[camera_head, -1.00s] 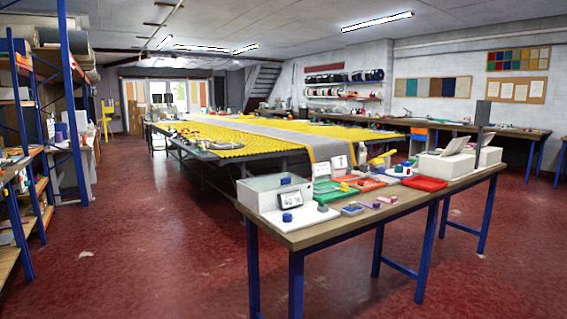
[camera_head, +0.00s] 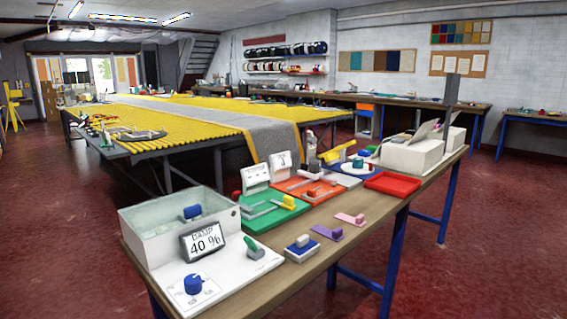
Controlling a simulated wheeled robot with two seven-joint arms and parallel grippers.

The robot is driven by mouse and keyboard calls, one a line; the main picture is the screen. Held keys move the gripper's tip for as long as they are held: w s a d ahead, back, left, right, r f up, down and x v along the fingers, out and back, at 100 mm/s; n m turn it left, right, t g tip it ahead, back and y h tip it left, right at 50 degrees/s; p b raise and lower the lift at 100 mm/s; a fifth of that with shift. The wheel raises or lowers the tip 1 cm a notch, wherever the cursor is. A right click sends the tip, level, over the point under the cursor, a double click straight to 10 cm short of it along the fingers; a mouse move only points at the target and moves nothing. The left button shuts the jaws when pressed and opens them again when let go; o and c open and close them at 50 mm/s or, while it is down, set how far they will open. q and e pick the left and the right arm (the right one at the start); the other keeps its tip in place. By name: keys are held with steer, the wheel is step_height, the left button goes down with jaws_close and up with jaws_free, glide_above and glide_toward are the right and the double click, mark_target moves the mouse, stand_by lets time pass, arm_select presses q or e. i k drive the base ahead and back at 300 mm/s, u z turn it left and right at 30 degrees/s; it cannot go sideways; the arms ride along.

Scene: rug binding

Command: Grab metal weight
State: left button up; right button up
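I cannot tell for sure which item is the metal weight. On the near workbench (camera_head: 330,228), a small grey block with a green handle (camera_head: 252,248) rests on the white base of a clear-sided box (camera_head: 165,225). To its right lie a blue-and-white block with a grey grip (camera_head: 301,249), a flat purple piece with a knob (camera_head: 328,232) and a pink piece with a knob (camera_head: 350,219). A blue knob (camera_head: 194,284) sits at the front left. Neither of my grippers is in view.
Green (camera_head: 262,221) and red (camera_head: 393,183) trays and white boxes (camera_head: 412,154) stand further along the bench. The red floor is open at the lower right and far left.

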mark_target(314, 167)
steer(key=u, duration=1)
steer(key=k, duration=1.3)
steer(key=u, duration=0.95)
steer(key=i, duration=2.15)
steer(key=z, duration=0.35)
steer(key=i, duration=2.7)
steer(key=z, duration=0.9)
steer(key=i, duration=2.15)
steer(key=z, duration=2.6)
steer(key=i, duration=2.05)
steer(key=z, duration=0.85)
